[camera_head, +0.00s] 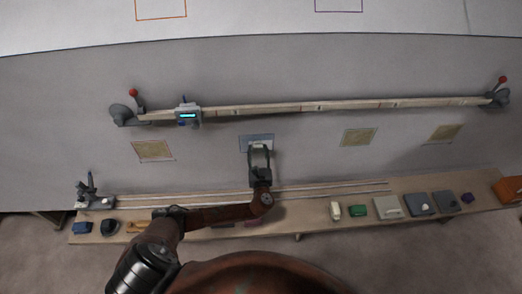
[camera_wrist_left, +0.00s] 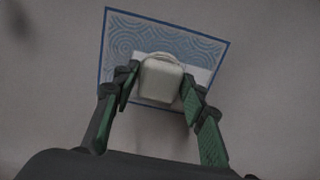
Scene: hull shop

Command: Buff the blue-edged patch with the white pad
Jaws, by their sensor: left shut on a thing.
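The blue-edged patch (camera_head: 256,137) is on the grey hull wall, partly behind my left gripper. In the left wrist view the patch (camera_wrist_left: 130,32) shows blue swirls inside a blue border, with a paler, plain band beside the pad. My left gripper (camera_head: 259,149) is in front of the patch's lower part. It is shut on the white pad (camera_wrist_left: 161,80), whose block sits between the green-lined fingers (camera_wrist_left: 158,88). The pad overlaps the patch's middle and lower part; I cannot tell whether it touches. My right gripper is not in view.
A long rail (camera_head: 280,107) with a small display unit (camera_head: 188,115) runs above the patches. Other patches (camera_head: 153,150) are red-, green- and orange-edged. A bench (camera_head: 300,208) below holds several blocks and tools, including a green block (camera_head: 358,210).

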